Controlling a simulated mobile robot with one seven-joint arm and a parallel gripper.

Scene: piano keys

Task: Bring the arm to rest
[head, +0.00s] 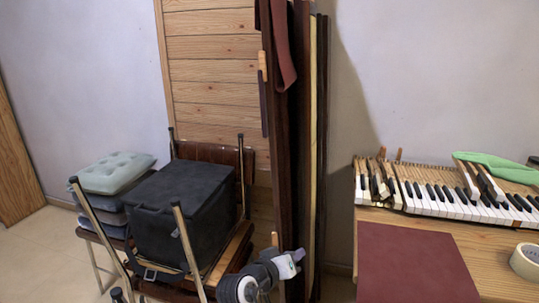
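My arm reaches into the bottom of the head view as grey and white links. Its end, with my gripper (289,263), shows small in front of the dark upright boards, to the right of the chairs. The fingers are too small to make out, so I cannot tell whether they are apart or hold anything. The rest of my arm is cut off by the lower edge of the picture.
A wooden table (490,258) at the right holds piano keys (450,203), a dark red sheet (412,262), a tape roll (526,259) and a green object (500,166). Upturned chairs with a black box (180,212) and cushions (115,172) stand left. Tall boards (298,130) lean mid-view.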

